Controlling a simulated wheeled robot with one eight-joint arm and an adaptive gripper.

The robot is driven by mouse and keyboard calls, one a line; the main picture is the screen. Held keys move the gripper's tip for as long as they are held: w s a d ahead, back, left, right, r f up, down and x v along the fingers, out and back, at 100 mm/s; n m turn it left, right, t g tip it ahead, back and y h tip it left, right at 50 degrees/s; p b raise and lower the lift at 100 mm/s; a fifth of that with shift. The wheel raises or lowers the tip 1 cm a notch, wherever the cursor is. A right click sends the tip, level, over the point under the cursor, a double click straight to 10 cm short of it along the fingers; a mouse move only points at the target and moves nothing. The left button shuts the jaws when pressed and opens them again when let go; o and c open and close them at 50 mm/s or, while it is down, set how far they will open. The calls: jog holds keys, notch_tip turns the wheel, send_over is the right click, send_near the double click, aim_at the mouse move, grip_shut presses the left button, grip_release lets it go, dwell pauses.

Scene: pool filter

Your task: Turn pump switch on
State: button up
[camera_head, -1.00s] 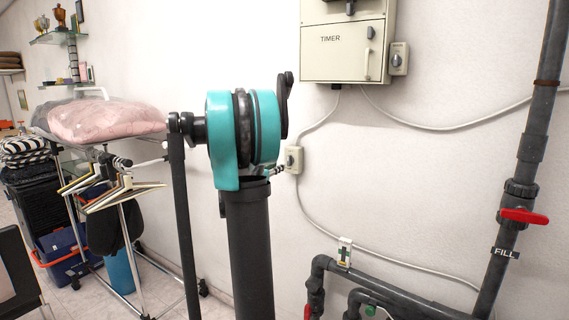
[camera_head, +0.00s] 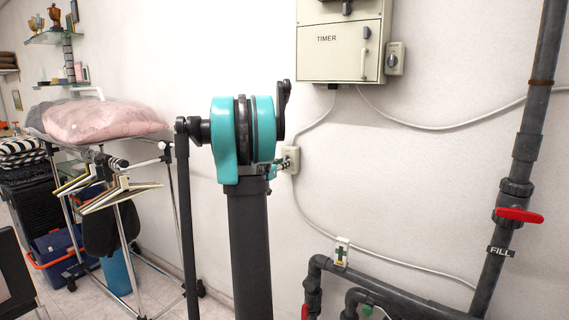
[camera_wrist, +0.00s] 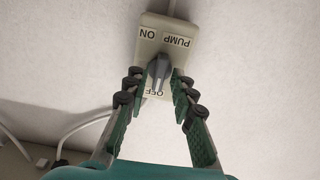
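The pump switch is a small beige box (camera_head: 291,160) on the wall, partly hidden behind my arm in the head view. In the wrist view the box (camera_wrist: 178,42) appears upside down, with PUMP, ON and OFF labels. Its grey knob (camera_wrist: 158,70) has its narrow lower end near the OFF label. My gripper (camera_wrist: 158,80) is open, with one finger on each side of the knob. Gaps show between the fingers and the knob, and contact is not visible. In the head view my gripper (camera_head: 283,164) is small and close to the box.
A TIMER cabinet (camera_head: 340,48) with a side switch (camera_head: 395,58) hangs above right. Grey cables run along the wall. Dark pipes with a red FILL valve (camera_head: 519,215) stand at right. A rack with a pink cushion (camera_head: 105,118) stands at left.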

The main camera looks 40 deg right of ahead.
jog(key=shift+a, duration=0.15)
jog(key=shift+v, duration=1.1)
jog(key=shift+s, duration=0.1)
jog(key=n, duration=1.8)
jog(key=shift+x, duration=1.15)
